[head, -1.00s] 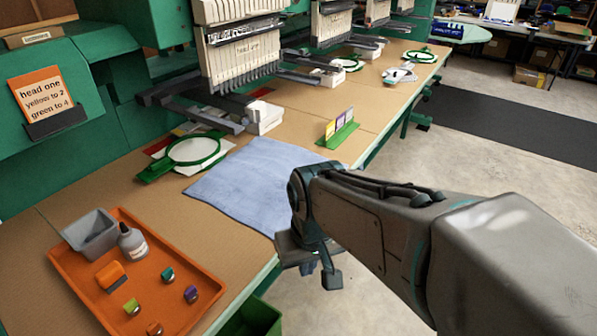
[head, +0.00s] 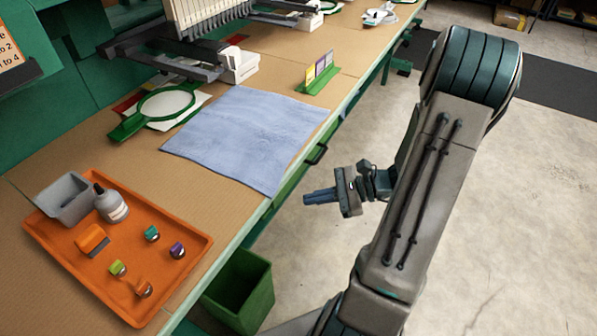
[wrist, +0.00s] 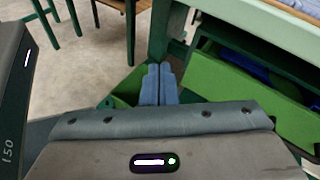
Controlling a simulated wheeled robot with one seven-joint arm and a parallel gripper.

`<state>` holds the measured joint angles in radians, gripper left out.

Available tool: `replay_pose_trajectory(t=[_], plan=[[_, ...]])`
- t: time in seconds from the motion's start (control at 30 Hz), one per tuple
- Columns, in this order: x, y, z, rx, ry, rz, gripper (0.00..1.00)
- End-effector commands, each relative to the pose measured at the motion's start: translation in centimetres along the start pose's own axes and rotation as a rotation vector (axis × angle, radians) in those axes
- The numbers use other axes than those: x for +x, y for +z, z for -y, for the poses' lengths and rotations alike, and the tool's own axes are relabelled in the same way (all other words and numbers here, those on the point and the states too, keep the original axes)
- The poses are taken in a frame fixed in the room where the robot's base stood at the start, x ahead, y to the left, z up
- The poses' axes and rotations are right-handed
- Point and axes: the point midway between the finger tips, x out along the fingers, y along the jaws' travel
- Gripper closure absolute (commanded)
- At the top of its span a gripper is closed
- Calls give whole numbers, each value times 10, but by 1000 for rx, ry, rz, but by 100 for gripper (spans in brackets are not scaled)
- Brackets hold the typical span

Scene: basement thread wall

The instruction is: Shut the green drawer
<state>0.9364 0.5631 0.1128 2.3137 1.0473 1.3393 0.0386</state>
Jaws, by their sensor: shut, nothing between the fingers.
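The green drawer (head: 292,183) shows in the head view as a green strip along the table's front edge, below the blue cloth, with a dark handle. In the wrist view the drawer (wrist: 245,92) is at the right, pulled out, with something blue inside. My gripper (head: 306,199) is shut and empty in front of the table, to the right of the drawer in the head view and apart from it. In the wrist view its blue fingers (wrist: 158,70) lie together, to the left of the drawer's front panel. How far the drawer stands out is hard to tell.
A green bin (head: 243,290) stands on the floor below the table's front edge. On the table are an orange tray (head: 190,268), a blue cloth (head: 245,135), a green hoop (head: 125,128) and a green card holder (head: 318,85).

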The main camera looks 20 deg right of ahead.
Motion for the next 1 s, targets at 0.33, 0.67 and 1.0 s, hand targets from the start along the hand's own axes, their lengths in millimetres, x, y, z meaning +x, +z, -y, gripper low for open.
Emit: replay_pose_trajectory(t=[0.33, 0.67, 1.0], plan=[[-62, -70, 33, 281, -483, 215, 100], [-50, -74, 48, 307, -537, 239, 100], [10, -65, 86, 306, -537, 238, 100]])
